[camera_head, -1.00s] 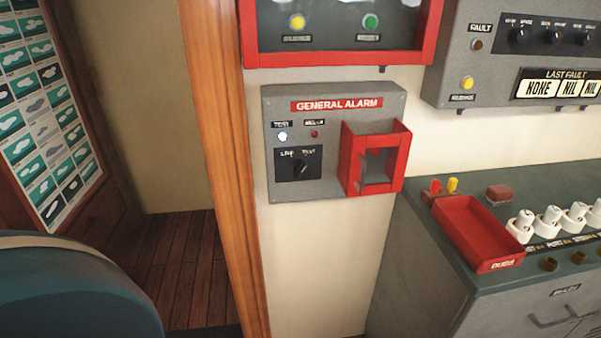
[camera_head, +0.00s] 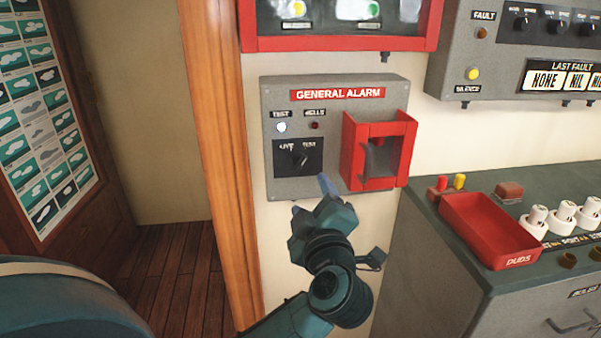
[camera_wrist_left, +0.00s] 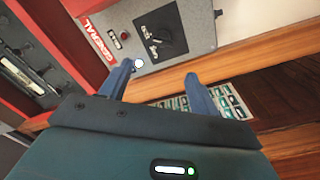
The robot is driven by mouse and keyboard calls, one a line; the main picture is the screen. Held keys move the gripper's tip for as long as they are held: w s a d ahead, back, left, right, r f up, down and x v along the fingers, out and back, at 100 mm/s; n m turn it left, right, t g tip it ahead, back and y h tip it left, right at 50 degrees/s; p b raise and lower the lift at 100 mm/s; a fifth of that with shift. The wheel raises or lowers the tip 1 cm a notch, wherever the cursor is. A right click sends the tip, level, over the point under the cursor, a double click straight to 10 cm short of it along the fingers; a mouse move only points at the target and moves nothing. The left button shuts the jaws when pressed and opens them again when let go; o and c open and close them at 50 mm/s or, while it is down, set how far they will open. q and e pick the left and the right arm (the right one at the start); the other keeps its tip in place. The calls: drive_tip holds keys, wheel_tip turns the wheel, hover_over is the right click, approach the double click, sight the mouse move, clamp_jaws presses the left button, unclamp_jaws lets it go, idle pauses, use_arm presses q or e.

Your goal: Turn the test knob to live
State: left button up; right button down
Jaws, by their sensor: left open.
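The test knob (camera_head: 301,158) is a dark knob on a black plate marked LIVE and TEST, on the grey General Alarm box (camera_head: 345,84). Its pointer leans up and right, toward the TEST side. A lit white TEST lamp (camera_head: 281,127) and a dark red BELLS lamp (camera_head: 315,126) sit above it. My left gripper (camera_head: 311,194) is open and empty, just below the knob and apart from it. In the left wrist view the knob (camera_wrist_left: 153,44) lies beyond the two blue fingers (camera_wrist_left: 158,82). My right gripper is not in view.
A red guard frame (camera_head: 377,150) juts out right of the knob. A red-framed panel (camera_head: 340,44) is above. At right a grey cabinet holds a red DUDS tray (camera_head: 490,230) and white fittings. A wooden post (camera_head: 216,150) stands left.

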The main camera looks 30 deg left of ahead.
sight(300, 166)
use_arm(q)
drive_tip(key=x, duration=1.3)
drive_tip(key=shift+f, duration=0.25)
drive_tip(key=shift+c, duration=0.3)
drive_tip(key=c, duration=0.9)
